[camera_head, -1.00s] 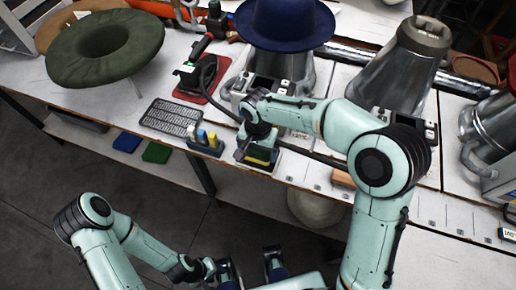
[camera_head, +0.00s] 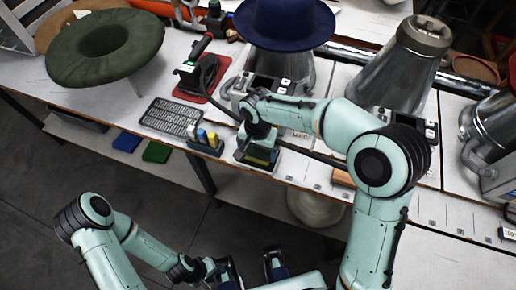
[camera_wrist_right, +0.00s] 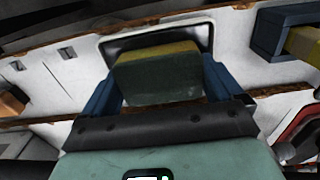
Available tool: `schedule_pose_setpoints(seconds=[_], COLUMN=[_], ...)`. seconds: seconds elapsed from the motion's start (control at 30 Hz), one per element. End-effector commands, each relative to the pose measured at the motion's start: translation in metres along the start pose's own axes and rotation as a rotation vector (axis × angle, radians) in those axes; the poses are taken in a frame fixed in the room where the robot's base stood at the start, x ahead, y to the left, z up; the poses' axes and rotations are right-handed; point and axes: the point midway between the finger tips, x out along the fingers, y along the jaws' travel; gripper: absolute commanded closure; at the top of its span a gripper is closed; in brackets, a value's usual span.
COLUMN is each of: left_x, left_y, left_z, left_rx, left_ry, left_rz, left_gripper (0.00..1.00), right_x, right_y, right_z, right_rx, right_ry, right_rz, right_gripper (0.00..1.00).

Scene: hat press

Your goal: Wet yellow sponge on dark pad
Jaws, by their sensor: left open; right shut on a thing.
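My right gripper (camera_head: 258,151) is over the front part of the workbench. It is shut on the sponge, a block with a yellow layer and a dark green layer, which shows between the blue fingers in the right wrist view (camera_wrist_right: 158,80). The dark pad (camera_wrist_right: 118,47), black with a pale rim, lies just behind and beneath the sponge in that view. The sponge covers much of it, and I cannot tell whether they touch. My left gripper (camera_head: 251,267) is open and empty at the bottom of the head view, away from the bench.
A small blue holder (camera_head: 205,146) with yellow, blue and white items stands left of the right gripper. A dark grid mat (camera_head: 172,117) lies farther left. An iron on a red mat (camera_head: 205,80) is behind. A blue hat (camera_head: 284,22) sits on a metal form.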

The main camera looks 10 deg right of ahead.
Motion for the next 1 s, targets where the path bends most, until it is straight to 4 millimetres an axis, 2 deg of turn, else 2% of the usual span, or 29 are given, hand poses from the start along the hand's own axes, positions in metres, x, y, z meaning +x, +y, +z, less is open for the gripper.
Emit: schedule_pose_setpoints(seconds=[0.23, 1.0], left_x=[-0.004, -0.048], left_y=[0.002, 0.019], left_z=[0.000, -0.005], left_rx=[0.000, 0.006], left_ry=[0.001, 0.018], left_rz=[0.000, 0.006], left_gripper=[0.57, 0.57], right_x=[-0.004, -0.067], right_y=[0.001, 0.000], right_z=[0.001, 0.000], right_rx=[0.000, 0.000], right_ry=[-0.003, -0.001], right_rz=[0.004, 0.001], right_gripper=[0.31, 0.31])
